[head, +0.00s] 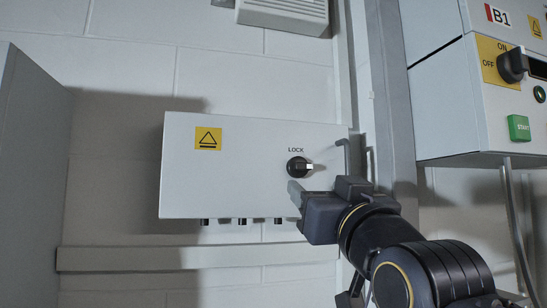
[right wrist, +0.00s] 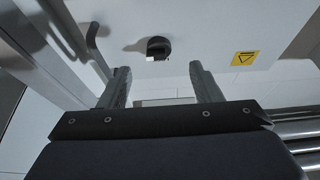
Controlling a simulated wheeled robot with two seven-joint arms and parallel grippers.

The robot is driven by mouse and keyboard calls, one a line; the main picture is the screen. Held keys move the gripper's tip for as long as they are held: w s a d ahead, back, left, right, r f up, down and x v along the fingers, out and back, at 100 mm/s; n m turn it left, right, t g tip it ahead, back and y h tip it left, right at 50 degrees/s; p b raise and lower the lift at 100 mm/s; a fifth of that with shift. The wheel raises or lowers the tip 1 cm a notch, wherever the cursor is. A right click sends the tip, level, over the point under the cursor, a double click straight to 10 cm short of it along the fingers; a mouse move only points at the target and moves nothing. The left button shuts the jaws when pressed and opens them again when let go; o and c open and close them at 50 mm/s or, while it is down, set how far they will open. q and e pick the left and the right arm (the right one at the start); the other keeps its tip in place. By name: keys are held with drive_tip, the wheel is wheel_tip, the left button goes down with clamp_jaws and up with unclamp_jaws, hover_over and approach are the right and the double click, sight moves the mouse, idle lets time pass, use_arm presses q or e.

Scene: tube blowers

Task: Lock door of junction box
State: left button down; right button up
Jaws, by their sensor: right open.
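The junction box (head: 235,180) is a pale grey wall box, and its door looks shut in the head view. A black rotary lock knob (head: 298,167) sits right of centre under the word LOCK, its white mark pointing right. My right gripper (head: 318,183) is open and empty, just below and right of the knob. In the right wrist view the knob (right wrist: 158,47) lies ahead of the gap between the two fingers (right wrist: 162,82), apart from them. My left gripper is not in view.
A grey bent handle (head: 343,150) stands at the box's right edge, close to my gripper. A control box (head: 455,125) with a switch and green START button hangs at the upper right. A grey panel (head: 25,180) stands at the left.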

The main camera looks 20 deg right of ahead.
sight(302, 170)
drive_tip(key=p+x, duration=0.2)
drive_tip(key=x, duration=0.1)
drive_tip(key=p+x, duration=0.2)
drive_tip(key=x, duration=0.2)
drive_tip(key=shift+s+d+r, duration=0.15)
drive_tip(key=shift+r, duration=0.25)
drive_tip(key=shift+w+p, duration=0.35)
drive_tip(key=shift+w, duration=0.15)
drive_tip(key=c, duration=1)
